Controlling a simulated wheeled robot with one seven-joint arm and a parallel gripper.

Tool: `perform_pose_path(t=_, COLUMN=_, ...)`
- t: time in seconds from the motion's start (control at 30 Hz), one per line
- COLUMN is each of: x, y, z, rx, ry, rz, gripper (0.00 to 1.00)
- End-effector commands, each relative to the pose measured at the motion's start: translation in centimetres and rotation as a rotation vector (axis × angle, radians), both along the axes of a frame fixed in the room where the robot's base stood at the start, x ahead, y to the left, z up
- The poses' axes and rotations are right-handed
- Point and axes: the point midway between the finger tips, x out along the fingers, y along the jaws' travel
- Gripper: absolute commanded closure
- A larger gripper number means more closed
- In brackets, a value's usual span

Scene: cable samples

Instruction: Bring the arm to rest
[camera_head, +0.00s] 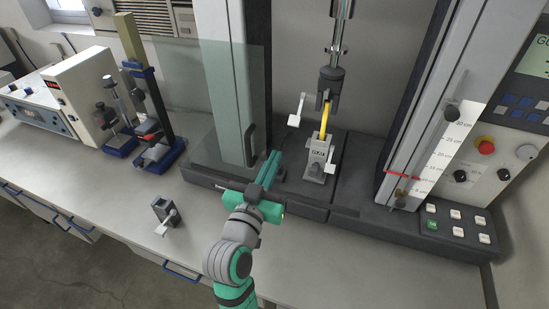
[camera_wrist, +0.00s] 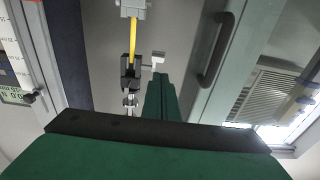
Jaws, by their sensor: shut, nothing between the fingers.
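My gripper (camera_head: 275,156) is at the front edge of the testing machine, left of its lower clamp, over the base. Its green fingers are together with nothing between them. The closed fingers also show in the wrist view (camera_wrist: 161,78), with free air around them. A yellow cable sample (camera_head: 326,118) stands between the dark upper clamp (camera_head: 331,76) and the grey lower clamp (camera_head: 319,160) of the machine. My gripper does not touch it. The yellow cable (camera_wrist: 134,42) also shows in the wrist view, which looks turned over.
A clear shield door (camera_head: 225,90) with a dark handle (camera_head: 250,145) stands left of my gripper. A small grey clamp block (camera_head: 165,213) lies on the bench. Blue-based instruments (camera_head: 160,152) stand at the left. A button panel (camera_head: 457,220) is at the right. The front bench is mostly clear.

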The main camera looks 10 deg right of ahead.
Motion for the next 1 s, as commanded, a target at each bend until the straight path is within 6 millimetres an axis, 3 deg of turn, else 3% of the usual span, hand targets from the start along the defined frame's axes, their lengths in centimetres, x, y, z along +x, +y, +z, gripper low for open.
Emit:
perform_pose_path(t=0.3, x=-0.1, y=-0.4, z=-0.1, rx=-0.001, ry=0.002, rz=-0.006, gripper=1.00)
perform_pose_path(t=0.43, x=-0.3, y=0.3, z=-1.5, rx=-0.014, ry=0.020, rz=0.021, gripper=1.00)
perform_pose_path(t=0.67, x=-2.3, y=2.6, z=-8.1, rx=-0.067, ry=0.102, rz=0.142, gripper=1.00)
perform_pose_path(t=1.0, x=-8.6, y=6.2, z=-17.3, rx=-0.098, ry=0.199, rz=0.329, gripper=1.00)
